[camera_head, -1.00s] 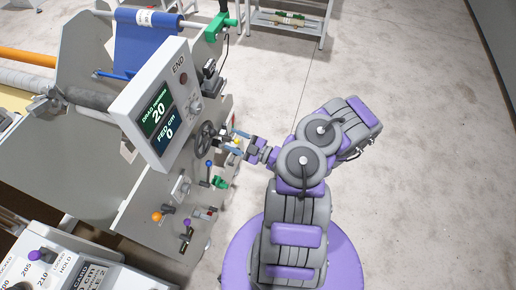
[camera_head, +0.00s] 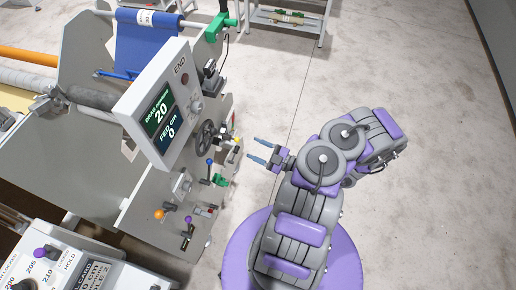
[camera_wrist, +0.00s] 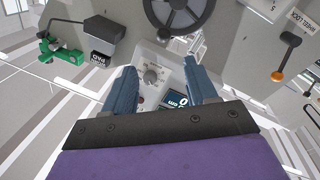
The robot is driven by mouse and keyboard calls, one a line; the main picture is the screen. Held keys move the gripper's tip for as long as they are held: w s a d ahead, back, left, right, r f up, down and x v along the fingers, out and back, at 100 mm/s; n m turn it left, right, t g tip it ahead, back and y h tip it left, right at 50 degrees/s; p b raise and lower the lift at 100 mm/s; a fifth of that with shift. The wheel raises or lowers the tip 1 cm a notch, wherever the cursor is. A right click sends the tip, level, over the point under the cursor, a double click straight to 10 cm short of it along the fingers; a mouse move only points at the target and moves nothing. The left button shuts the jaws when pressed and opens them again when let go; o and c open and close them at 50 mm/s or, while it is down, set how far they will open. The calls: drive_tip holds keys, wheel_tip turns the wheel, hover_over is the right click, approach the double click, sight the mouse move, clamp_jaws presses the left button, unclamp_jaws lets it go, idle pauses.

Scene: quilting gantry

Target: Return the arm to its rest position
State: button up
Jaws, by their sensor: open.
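My purple and grey arm stands on its round purple base in the head view, folded back with its elbow to the right. My gripper (camera_head: 262,151) is open and empty, in free air to the right of the machine's side panel. In the wrist view the two blue fingers (camera_wrist: 163,92) are spread apart with nothing between them. Beyond them show the grey dial knob (camera_wrist: 151,73) and part of the display. The handwheel (camera_head: 205,138) is left of the gripper and apart from it; it also shows at the top of the wrist view (camera_wrist: 180,12).
The gantry's end panel (camera_head: 150,190) carries an orange-knobbed lever (camera_head: 158,214), a blue-knobbed lever (camera_head: 209,163) and a green handle (camera_head: 220,181). The screen (camera_head: 163,115) reads drag 20, fed 0. A second console (camera_head: 60,270) is at lower left. The floor at right is clear.

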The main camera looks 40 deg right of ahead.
drive_tip(key=shift+a+r, duration=0.1)
drive_tip(key=w+a+r+n+g+y+b, duration=0.1)
drive_tip(key=a+r+n+g+y, duration=0.5)
drive_tip(key=a+n, duration=0.5)
drive_tip(key=w+a+r+n+g+y+b, duration=0.15)
drive_tip(key=a+r+n+g+y, duration=0.25)
drive_tip(key=a+r+n+g, duration=0.7)
drive_tip(key=s+a+r+n+g+h+b, duration=0.1)
drive_tip(key=s+a+n+g+h, duration=0.4)
drive_tip(key=n, duration=0.7)
drive_tip(key=s+r+n+h+b, duration=0.15)
drive_tip(key=s+n+h, duration=0.25)
drive_tip(key=s+n, duration=0.65)
drive_tip(key=s+d+r+n+t+h, duration=0.1)
drive_tip(key=n+h, duration=0.3)
drive_tip(key=n, duration=0.4)
drive_tip(key=s+d+r+n+t+h, duration=0.1)
drive_tip(key=s+d+n+h, duration=0.3)
drive_tip(key=n, duration=0.4)
drive_tip(key=shift+s+d+r+t+b, duration=0.15)
drive_tip(key=shift+s+r+t+b, duration=0.2)
drive_tip(key=shift+r, duration=0.3)
drive_tip(key=shift+w+n, duration=0.1)
drive_tip(key=shift+n, duration=0.15)
